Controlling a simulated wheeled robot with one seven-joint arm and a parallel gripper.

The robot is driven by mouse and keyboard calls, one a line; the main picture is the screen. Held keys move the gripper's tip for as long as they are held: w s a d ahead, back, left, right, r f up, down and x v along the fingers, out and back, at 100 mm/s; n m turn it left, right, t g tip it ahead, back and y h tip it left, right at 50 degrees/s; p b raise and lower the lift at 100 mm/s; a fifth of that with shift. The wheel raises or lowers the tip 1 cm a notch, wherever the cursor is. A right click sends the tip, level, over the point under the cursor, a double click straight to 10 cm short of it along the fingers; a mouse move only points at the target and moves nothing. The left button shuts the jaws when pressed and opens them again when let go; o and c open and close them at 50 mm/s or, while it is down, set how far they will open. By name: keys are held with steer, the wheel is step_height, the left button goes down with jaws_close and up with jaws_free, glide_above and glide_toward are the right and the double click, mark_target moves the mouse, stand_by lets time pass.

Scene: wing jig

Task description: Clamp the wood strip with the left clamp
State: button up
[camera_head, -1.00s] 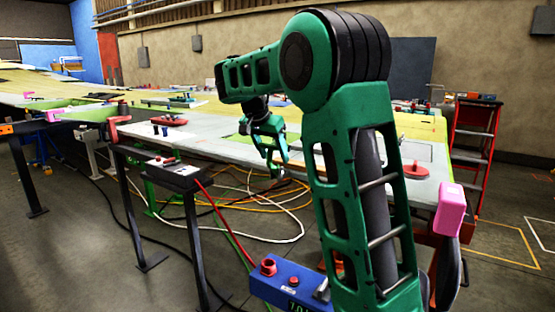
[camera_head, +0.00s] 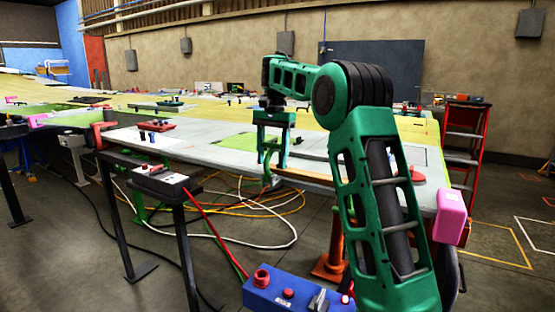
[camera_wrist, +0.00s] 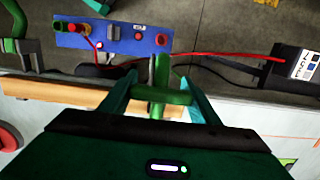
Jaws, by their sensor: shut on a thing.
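The wood strip (camera_head: 305,178) lies along the near edge of the pale table, right of my gripper. It shows in the wrist view (camera_wrist: 58,100) as a brown bar left of the fingers. My gripper (camera_head: 271,160) points down at the table edge by the strip's left end. In the wrist view, my gripper (camera_wrist: 155,98) has its teal fingers on both sides of a green clamp (camera_wrist: 162,75) and is shut on it. The wrist housing hides the clamp's lower part, so whether its jaws touch the strip cannot be told.
A blue control box (camera_head: 290,292) stands in front, low down. A dark box on a stand (camera_head: 162,182) is at left with a red cable. A red disc (camera_head: 416,174) lies on the table (camera_head: 205,152). A pink block (camera_head: 451,217) is at the right corner.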

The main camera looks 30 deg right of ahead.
steer(key=shift+d+f, duration=0.2)
steer(key=shift+f, duration=0.15)
steer(key=o, duration=1.5)
steer(key=shift+r, duration=0.2)
steer(key=r, duration=0.6)
steer(key=w+r, duration=0.1)
steer(key=r, duration=0.2)
steer(key=shift+d, duration=0.3)
steer(key=shift+w+a+r, duration=0.1)
steer(key=shift+a+r, duration=0.15)
steer(key=shift+r, duration=0.3)
steer(key=shift+d+r, duration=0.6)
steer(key=shift+r, duration=0.25)
